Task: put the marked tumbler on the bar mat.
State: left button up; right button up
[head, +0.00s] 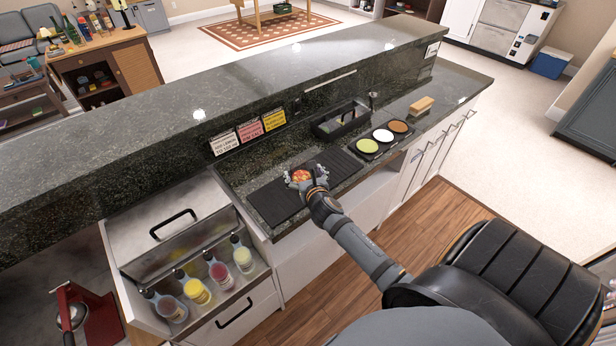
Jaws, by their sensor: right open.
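The tumbler (300,176) shows from above as a small round thing with a red and orange face. It appears to stand on the black ribbed bar mat (274,204) on the lower counter, near the mat's middle. My right gripper (302,178) is open at the tumbler, with its fingers close about it. Whether the fingers touch it I cannot tell. The gripper hides part of the tumbler and of the mat. My left gripper is not in view.
A black caddy (340,122), a tray with three coloured discs (382,135) and a tan block (421,106) stand right of the mat. Three label cards (249,131) line the raised ledge behind.

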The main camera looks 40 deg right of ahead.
jog(key=v, duration=0.9)
jog(key=shift+b, duration=0.45)
jog(key=shift+r, duration=0.1)
